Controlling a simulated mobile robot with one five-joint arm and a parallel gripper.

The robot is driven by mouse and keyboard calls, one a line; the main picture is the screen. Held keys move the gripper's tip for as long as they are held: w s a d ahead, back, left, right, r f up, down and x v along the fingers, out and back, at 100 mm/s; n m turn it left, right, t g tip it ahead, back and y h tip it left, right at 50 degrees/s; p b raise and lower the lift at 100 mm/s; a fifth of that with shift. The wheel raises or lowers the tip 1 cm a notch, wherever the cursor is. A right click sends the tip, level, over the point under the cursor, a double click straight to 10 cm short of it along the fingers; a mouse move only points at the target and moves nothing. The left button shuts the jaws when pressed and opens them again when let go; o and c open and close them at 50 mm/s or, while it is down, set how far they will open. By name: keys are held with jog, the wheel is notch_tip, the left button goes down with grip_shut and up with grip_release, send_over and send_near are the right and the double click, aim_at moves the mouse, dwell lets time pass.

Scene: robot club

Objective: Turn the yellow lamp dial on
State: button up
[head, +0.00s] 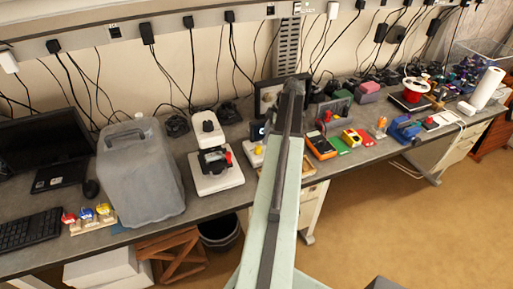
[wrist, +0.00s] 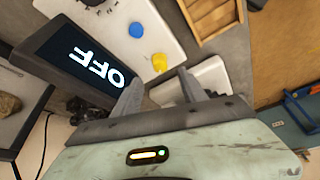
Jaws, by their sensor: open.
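A small yellow dial (wrist: 160,62) sits at the edge of a white panel (wrist: 155,22) in the wrist view. A round blue knob (wrist: 136,30) is beside it on the panel. A dark screen (wrist: 82,62) next to the panel reads OFF, upside down in this view. My gripper (wrist: 161,78) is open, its two fingers apart. The yellow dial shows just past the fingertips, between their lines; I cannot tell whether they touch it. In the head view my arm hides the gripper and most of the panel.
In the head view a microscope (head: 212,155) and a grey jug (head: 138,172) stand left of my arm. A wooden tray (wrist: 210,18) and a white object (wrist: 205,80) are close by in the wrist view.

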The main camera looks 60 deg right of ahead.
aim_at(258, 147)
jog(key=b+x, duration=0.6)
jog(key=x, duration=0.1)
jog(key=shift+w+a+f, duration=0.15)
jog(key=shift+w+f, duration=0.05)
jog(key=shift+f, duration=0.1)
jog(key=shift+r, duration=0.15)
